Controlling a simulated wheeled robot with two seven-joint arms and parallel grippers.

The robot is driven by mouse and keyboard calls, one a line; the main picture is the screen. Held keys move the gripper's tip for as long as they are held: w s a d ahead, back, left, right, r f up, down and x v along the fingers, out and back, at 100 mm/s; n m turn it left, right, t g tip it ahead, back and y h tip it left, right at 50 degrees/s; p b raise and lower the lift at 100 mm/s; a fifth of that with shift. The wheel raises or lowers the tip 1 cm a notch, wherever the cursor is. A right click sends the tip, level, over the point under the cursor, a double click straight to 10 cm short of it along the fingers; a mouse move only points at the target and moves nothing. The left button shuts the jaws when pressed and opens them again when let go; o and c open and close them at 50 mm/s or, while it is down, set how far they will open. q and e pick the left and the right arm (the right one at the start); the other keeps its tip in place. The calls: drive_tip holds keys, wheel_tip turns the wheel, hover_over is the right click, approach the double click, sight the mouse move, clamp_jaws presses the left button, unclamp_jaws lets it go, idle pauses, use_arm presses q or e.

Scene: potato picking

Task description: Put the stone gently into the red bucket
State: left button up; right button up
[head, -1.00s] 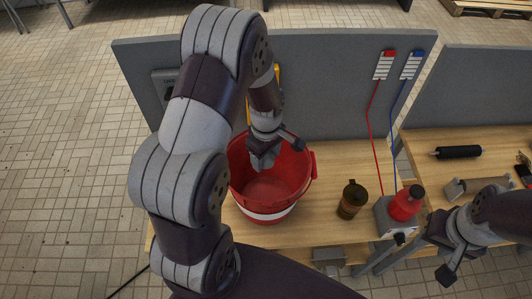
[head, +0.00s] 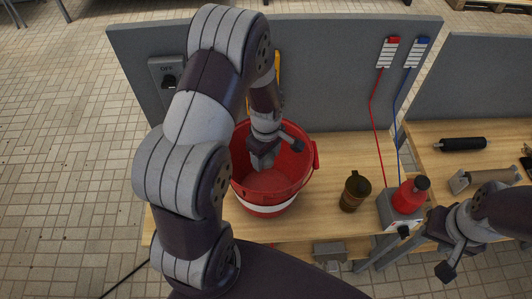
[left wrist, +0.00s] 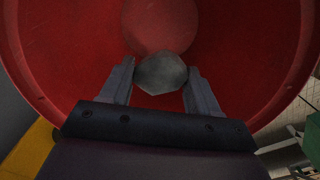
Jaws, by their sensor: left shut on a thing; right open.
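The red bucket (head: 270,198) with a white band stands on the wooden table, partly behind my left arm in the head view. Its red inside (left wrist: 60,70) fills most of the left wrist view. My left gripper (head: 264,160) points down within the bucket's mouth. In the left wrist view the grey, faceted stone (left wrist: 161,73) sits between its fingertips, held over the bucket's floor. The stone is not distinct in the head view. I cannot tell its exact height above the floor. My right gripper (head: 443,256) is open and empty at the lower right, off the table's front edge.
A grey panel (head: 330,75) with red and blue cables rises behind. A second table (head: 430,150) holds a black roller.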

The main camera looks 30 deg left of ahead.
use_arm(q)
drive_tip(key=shift+f+b, duration=1.65)
drive_tip(key=shift+f, duration=1)
drive_tip(key=o, duration=1.2)
wheel_tip(320, 180, up, 13)
drive_tip(key=shift+f+b, duration=0.1)
drive_tip(key=shift+b, duration=0.2)
